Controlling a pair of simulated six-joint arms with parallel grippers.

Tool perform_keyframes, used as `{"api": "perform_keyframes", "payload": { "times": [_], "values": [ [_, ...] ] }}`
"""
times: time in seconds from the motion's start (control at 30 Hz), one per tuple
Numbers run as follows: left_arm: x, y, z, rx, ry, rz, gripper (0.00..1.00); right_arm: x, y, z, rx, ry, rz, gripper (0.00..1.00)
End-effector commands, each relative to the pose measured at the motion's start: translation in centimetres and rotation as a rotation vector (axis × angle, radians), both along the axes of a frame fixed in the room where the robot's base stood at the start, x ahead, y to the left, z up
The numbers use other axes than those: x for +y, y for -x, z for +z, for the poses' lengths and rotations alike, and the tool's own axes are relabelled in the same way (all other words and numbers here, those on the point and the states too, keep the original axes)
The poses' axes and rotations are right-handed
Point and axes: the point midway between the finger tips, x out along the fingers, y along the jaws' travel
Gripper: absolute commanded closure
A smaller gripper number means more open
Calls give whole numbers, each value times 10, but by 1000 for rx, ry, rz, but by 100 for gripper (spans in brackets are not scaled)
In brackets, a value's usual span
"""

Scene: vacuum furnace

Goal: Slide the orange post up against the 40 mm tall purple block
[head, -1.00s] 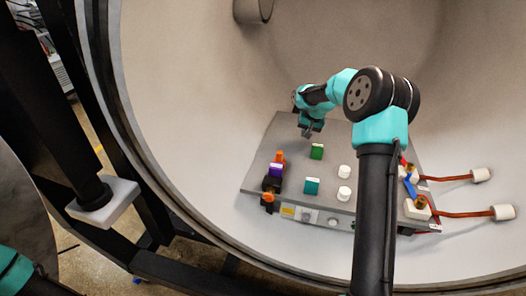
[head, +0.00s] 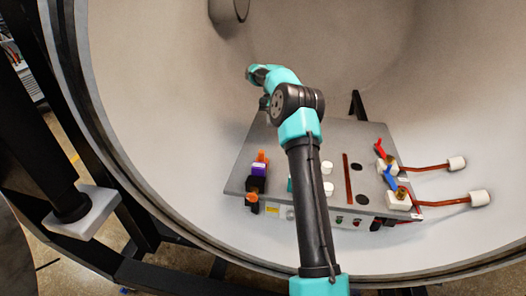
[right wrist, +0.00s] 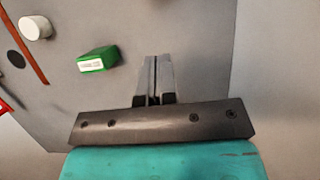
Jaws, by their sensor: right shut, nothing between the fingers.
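In the head view, an orange piece (head: 262,156) stands just behind the purple block (head: 259,169), near the left edge of the grey panel (head: 240,176). I cannot tell whether they touch. A second orange piece (head: 253,198) is at the front of the black part (head: 256,184), in front of the purple block. Which orange piece is the post is unclear. My left gripper is out of view.
A green block (right wrist: 98,59) lies left of my fingers in the right wrist view. White knobs (head: 327,168), a red-brown strip (head: 348,178), and red (head: 380,149) and blue (head: 390,178) valve handles are on the panel.

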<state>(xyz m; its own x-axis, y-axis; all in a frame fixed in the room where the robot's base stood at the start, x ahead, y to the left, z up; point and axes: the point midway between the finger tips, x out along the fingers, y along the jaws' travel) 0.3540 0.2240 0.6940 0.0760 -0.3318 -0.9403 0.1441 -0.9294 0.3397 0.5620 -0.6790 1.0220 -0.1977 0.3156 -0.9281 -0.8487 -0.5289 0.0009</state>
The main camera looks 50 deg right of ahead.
Motion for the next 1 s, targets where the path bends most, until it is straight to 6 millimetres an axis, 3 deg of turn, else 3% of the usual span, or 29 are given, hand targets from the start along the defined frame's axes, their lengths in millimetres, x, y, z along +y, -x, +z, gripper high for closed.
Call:
{"api": "perform_keyframes", "payload": {
  "times": [0.37, 0.9, 1.0],
  "values": [
    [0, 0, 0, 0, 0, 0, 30, 5, 3, -14, 1, -1, 1, 100],
    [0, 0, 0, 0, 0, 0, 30, 32, 20, -94, 1, -2, 2, 100],
    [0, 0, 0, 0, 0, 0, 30, 41, 25, -92, -1, 0, 3, 100]
  ]
}}
